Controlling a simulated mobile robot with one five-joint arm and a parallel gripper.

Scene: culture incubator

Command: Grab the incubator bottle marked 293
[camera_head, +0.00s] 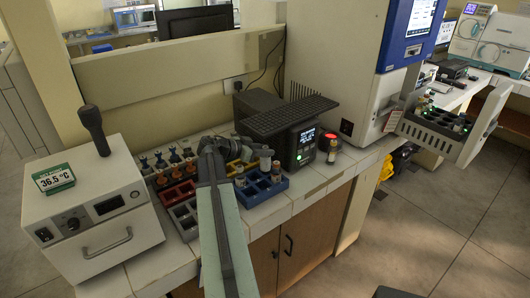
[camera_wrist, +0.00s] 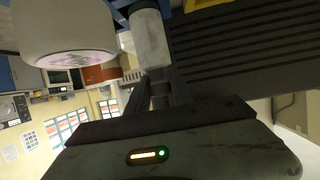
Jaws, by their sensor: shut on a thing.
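My gripper (camera_head: 262,155) is at the end of my arm, over the racks on the bench. In the wrist view its dark fingers point up the picture, and it appears shut on a pale grey cylindrical bottle (camera_wrist: 149,40). No number can be read on it. A larger white round thing with a purplish end (camera_wrist: 65,30) is close to the camera, beside it. In the head view, a small bottle with an orange band (camera_head: 276,171) is just below the gripper at the blue rack (camera_head: 262,190), and another bottle (camera_head: 240,178) stands in that rack. No marking 293 is legible.
A white incubator box (camera_head: 95,210) reading 36.5 °C stands at left. Coloured racks (camera_head: 178,192) crowd the bench beside my arm. An open drawer (camera_head: 440,125) holds bottles farther right.

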